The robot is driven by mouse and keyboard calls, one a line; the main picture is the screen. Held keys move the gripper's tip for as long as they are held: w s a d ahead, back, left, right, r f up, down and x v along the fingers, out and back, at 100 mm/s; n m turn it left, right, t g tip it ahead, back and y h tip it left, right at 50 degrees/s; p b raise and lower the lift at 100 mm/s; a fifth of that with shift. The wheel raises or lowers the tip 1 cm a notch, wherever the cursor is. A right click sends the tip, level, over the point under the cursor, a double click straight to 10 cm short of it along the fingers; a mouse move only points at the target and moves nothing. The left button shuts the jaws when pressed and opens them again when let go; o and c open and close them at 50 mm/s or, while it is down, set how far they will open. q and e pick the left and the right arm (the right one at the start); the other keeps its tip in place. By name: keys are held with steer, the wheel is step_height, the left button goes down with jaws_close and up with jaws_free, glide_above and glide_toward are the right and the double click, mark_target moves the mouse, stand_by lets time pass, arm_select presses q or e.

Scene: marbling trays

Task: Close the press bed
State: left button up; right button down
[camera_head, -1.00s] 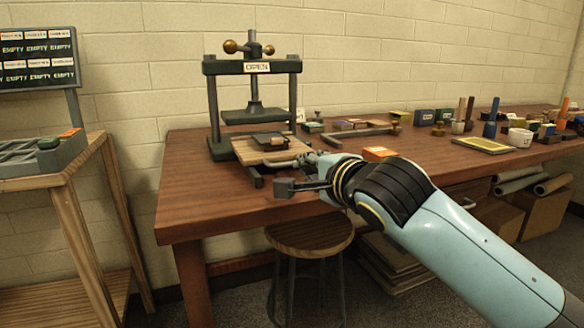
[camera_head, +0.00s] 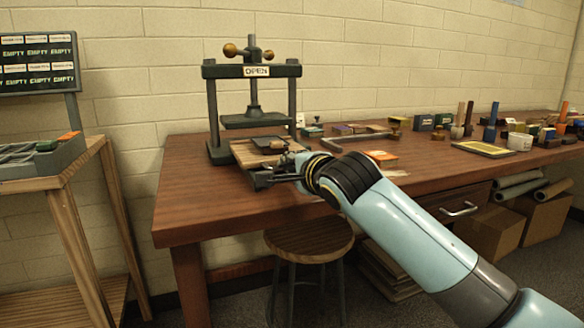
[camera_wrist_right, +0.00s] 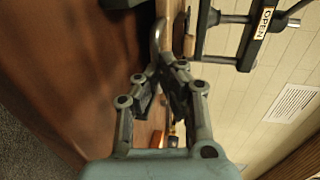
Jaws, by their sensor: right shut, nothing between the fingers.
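The press (camera_head: 251,71) stands at the table's left end, with a dark green frame, brass-knobbed screw and an OPEN label. Its upper plate (camera_head: 255,120) is raised, with a gap below. The wooden press bed (camera_head: 244,153) sticks out at the front and carries a dark block (camera_head: 270,144). My right gripper (camera_head: 264,179) is shut and empty at the bed's front end, partly hiding it. In the right wrist view, the fingers (camera_wrist_right: 166,72) are just below a curved grey bar (camera_wrist_right: 156,38) at the bed's edge; contact is unclear. My left gripper is out of view.
A stool (camera_head: 310,242) is below the front edge. The table (camera_head: 195,200) is bare at front left.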

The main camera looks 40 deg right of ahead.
steer(key=r+x, duration=0.1)
steer(key=x, duration=0.3)
steer(key=b+x, duration=0.1)
steer(key=x, duration=0.4)
steer(key=r+b+x, duration=0.1)
steer(key=x, duration=0.3)
steer(key=shift+w+d+r, duration=0.3)
steer(key=shift+w+d, duration=0.05)
steer(key=shift+w, duration=0.25)
steer(key=shift+w+d, duration=0.15)
steer(key=shift+w, duration=0.4)
steer(key=shift+r, duration=0.2)
steer(key=shift+w+r, duration=0.1)
steer(key=shift+w, duration=0.05)
